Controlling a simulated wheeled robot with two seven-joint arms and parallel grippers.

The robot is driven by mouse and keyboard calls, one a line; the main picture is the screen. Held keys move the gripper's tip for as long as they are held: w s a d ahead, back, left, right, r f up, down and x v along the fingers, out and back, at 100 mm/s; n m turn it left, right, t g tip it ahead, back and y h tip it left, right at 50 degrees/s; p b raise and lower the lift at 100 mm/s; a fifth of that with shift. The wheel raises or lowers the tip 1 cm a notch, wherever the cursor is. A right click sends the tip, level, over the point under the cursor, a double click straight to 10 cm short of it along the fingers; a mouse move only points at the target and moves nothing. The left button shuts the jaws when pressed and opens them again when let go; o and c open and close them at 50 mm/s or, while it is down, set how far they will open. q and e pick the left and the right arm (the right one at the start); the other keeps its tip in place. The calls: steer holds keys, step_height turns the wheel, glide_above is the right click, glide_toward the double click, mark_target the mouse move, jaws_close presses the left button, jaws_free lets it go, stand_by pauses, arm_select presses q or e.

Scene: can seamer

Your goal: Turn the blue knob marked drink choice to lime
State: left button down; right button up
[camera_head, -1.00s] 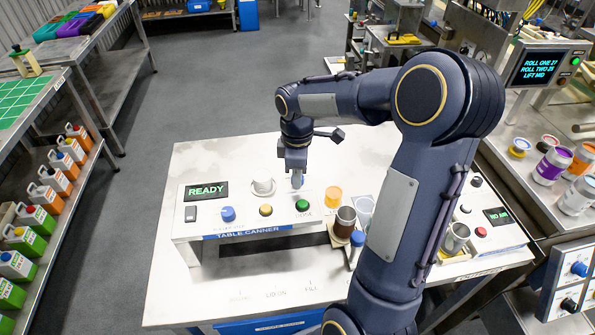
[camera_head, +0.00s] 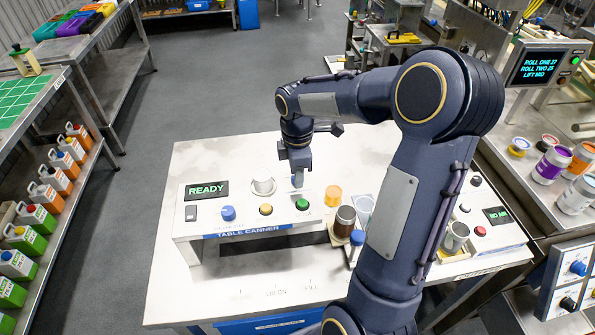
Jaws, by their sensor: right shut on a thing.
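The table canner (camera_head: 190,237) is a white machine with a row of controls and a green READY screen (camera_head: 206,190). My right gripper (camera_head: 297,180) points down at the back of its top panel, behind the green button (camera_head: 302,204). It is shut on a small blue knob, which the fingers mostly hide. Another blue knob (camera_head: 228,213) is at the left of the front row, clear of the gripper. The small markings by the knobs are too small to read, so I cannot tell which choice is set. My left gripper is not in view.
A yellow button (camera_head: 265,209) and a white cup-shaped part (camera_head: 263,187) are left of the gripper. My right arm covers the table's right middle.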

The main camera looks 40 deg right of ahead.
steer(key=o, duration=1)
steer(key=shift+c, duration=0.2)
step_height(320, 180, up, 8)
steer(key=shift+f+b, duration=0.1)
steer(key=shift+b, duration=0.25)
